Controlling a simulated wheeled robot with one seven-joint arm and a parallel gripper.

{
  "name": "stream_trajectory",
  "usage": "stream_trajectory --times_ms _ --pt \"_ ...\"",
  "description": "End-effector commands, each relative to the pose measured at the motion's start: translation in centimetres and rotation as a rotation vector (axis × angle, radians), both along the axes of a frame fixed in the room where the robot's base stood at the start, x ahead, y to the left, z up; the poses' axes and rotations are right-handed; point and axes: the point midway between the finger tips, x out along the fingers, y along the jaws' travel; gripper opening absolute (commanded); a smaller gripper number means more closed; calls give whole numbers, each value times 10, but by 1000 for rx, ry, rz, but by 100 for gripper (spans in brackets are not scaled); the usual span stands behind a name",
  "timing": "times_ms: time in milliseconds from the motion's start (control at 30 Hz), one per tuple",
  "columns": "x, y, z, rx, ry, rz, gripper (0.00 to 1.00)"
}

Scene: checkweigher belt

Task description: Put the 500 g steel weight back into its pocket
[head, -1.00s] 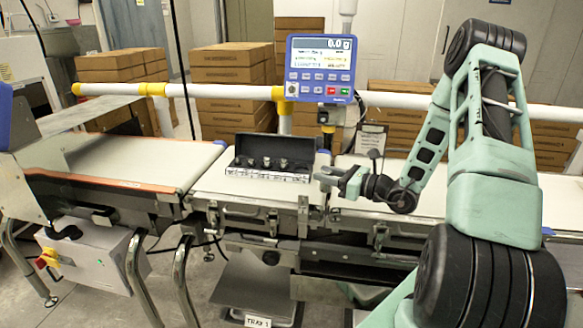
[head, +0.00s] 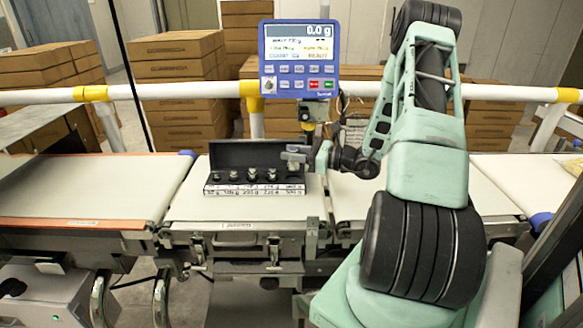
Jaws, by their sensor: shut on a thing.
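The black weight case (head: 225,153) stands open on the middle belt section, lid raised at the back. Several small steel weights (head: 252,175) stand in its row of pockets, with white labels along the front edge. My gripper (head: 294,158) is over the right end of the case, reaching in from the right. It is shut on the 500 g steel weight (head: 293,168), which is small and partly hidden by the fingers. I cannot tell whether the weight's base touches its pocket.
A blue display panel (head: 299,60) reading 0.0 g stands on a post just behind the case. A white rail (head: 190,91) runs across behind the belts. The left belt (head: 90,190) is clear. Stacked cartons (head: 177,75) stand farther back.

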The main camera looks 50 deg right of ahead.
Motion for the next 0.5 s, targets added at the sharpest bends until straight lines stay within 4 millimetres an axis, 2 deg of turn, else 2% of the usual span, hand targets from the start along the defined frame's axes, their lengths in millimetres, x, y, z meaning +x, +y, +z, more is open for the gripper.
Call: stream_trajectory --times_ms 333,500 --pt "1 1 -39 2 -2 1 0" --pt "1 0 -45 -1 -5 1 0"
